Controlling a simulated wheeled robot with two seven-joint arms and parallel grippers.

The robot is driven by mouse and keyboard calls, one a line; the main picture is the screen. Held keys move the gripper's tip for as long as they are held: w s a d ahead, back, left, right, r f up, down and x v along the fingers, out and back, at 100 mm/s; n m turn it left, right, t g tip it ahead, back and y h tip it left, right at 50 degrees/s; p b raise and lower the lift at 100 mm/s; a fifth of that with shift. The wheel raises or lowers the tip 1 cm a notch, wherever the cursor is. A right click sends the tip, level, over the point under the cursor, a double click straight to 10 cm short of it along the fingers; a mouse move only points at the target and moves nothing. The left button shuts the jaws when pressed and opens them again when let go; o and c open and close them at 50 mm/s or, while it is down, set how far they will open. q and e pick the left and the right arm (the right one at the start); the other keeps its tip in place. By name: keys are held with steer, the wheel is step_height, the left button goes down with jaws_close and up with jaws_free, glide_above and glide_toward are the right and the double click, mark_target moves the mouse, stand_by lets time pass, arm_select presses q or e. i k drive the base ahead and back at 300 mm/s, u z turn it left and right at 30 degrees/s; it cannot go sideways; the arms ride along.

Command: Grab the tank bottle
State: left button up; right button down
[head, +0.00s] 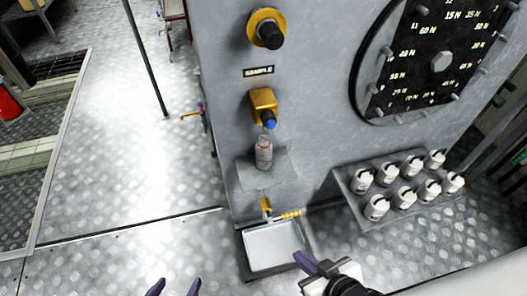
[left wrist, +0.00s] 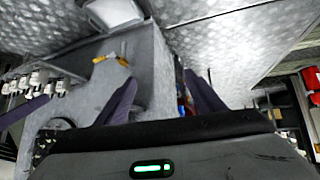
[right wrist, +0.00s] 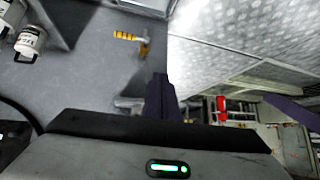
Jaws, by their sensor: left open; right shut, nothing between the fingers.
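A small grey-white bottle (head: 264,152) with a reddish band near its top stands upright on a ledge (head: 268,170) under the blue-tipped sample tap (head: 267,108). Several white bottles (head: 376,208) stand in a grey rack (head: 355,208) at the right; they also show in the left wrist view (left wrist: 38,85), and one in the right wrist view (right wrist: 30,42). I cannot read which is the tank bottle. My left gripper (head: 175,289) is open and empty at the bottom edge, lower left of the ledge bottle. My right gripper (head: 303,260) is shut and empty, in front of the tray.
A white tray (head: 272,247) sits low on the panel, below a small yellow-handled valve (head: 288,214). A yellow knob mount (head: 265,28) and a large round dial (head: 440,62) are on the grey panel. The metal floor (head: 120,170) at the left is mostly clear.

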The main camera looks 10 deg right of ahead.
mark_target(265, 149)
steer(key=u, duration=1.65)
steer(key=i, duration=1.75)
steer(key=z, duration=1.3)
steer(key=i, duration=0.3)
steer(key=z, duration=2.15)
